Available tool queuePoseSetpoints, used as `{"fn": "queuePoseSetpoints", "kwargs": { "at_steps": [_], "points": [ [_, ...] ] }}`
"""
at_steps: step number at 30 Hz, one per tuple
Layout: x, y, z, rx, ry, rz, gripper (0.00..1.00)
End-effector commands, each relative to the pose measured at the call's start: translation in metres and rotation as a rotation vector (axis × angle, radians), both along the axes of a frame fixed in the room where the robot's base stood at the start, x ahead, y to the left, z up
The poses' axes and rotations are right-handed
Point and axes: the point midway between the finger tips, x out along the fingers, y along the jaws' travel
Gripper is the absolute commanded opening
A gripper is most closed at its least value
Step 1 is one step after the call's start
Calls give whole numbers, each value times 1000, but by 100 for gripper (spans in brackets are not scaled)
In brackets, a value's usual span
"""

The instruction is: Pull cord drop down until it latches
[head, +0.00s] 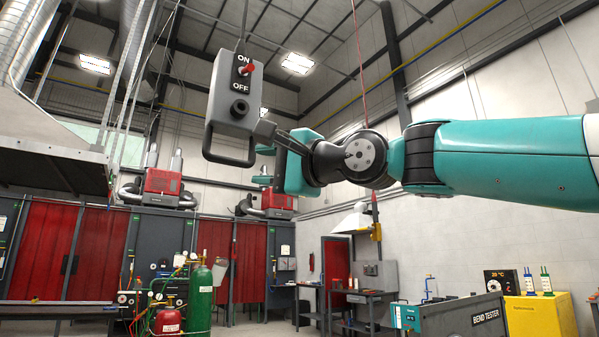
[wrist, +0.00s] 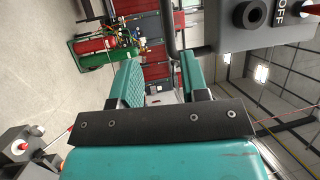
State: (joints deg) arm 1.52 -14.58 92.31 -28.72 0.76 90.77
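The cord drop is a grey box (head: 237,98) hanging from a thin dark cord (head: 243,25) at upper left of centre in the head view. It has a red ON/OFF switch near ON, a round black knob and a dark handle loop (head: 229,158) below. In the wrist view the box (wrist: 262,32) is at the upper right and its handle (wrist: 171,30) lies just beyond the fingertips. My gripper (head: 270,141) is at the handle's right side. In the wrist view its fingers (wrist: 158,62) are apart; I cannot tell whether they touch the handle.
A red cord (head: 357,45) hangs behind my arm. Below stand a green gas cylinder (head: 201,298), red-curtained booths (head: 101,242), a bend tester (head: 455,318) and a yellow cabinet (head: 541,315). A metal hood (head: 45,150) is at the left. The air below the handle looks clear.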

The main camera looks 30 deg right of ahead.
Motion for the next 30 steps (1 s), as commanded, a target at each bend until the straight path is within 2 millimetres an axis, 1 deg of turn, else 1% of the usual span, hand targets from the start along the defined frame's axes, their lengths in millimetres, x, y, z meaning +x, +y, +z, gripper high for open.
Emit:
{"fn": "queuePoseSetpoints", "kwargs": {
  "at_steps": [1, 2, 3, 6, 15, 21, 30],
  "points": [
    [-13, -9, -4, -1, -4, -8, 41],
    [-20, -12, -5, -2, -4, -10, 41],
    [-20, -12, -12, 1, -5, -4, 41],
    [-28, -17, -14, 3, -4, -2, 41],
    [-55, -32, -15, 2, -5, -6, 41],
    [-64, -34, -14, 0, -1, -2, 41],
    [-65, -34, -12, 0, 0, 1, 41]
  ]
}}
